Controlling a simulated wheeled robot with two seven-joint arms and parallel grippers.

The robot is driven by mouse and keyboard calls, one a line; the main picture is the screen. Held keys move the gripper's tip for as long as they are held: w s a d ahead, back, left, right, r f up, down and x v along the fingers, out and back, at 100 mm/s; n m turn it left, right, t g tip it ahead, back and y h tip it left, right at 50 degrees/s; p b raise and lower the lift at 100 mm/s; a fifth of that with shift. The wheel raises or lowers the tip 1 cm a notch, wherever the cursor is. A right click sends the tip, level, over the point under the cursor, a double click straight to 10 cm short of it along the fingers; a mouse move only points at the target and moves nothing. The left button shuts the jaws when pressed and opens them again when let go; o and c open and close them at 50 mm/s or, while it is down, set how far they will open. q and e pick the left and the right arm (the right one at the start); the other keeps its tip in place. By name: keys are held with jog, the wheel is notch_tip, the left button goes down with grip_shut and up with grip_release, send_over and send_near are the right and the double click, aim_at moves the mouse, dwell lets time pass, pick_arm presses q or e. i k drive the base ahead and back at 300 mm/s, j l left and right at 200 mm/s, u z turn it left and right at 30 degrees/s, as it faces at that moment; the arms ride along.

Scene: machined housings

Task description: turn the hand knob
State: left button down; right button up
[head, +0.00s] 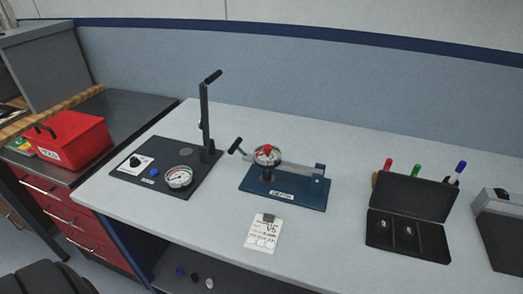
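A small black knob (135,161) sits on a white plate at the left of a black board (205,178) on the table. A red knob-like part (267,149) sits on top of a round dial (267,156) on a blue-based fixture (284,193), right of the board. I cannot tell from this view which of the two is the hand knob. Neither of my grippers shows in the head view.
The black board also carries a blue button (154,172), a gauge (178,177) and an upright lever (205,115). A tagged card (263,233) lies in front of the fixture. An open black case (409,218) and markers (417,170) stand right. A red box (72,139) is left.

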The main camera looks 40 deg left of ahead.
aim_at(267, 148)
jog(key=u, duration=0.45)
jog(key=k+u, duration=0.15)
jog(key=u, duration=0.25)
jog(key=l+u, duration=0.1)
jog(key=u, duration=0.35)
jog(key=k+u, duration=0.15)
jog(key=u, duration=0.3)
jog(key=j+u, duration=0.1)
jog(key=u, duration=0.35)
jog(key=k, duration=0.05)
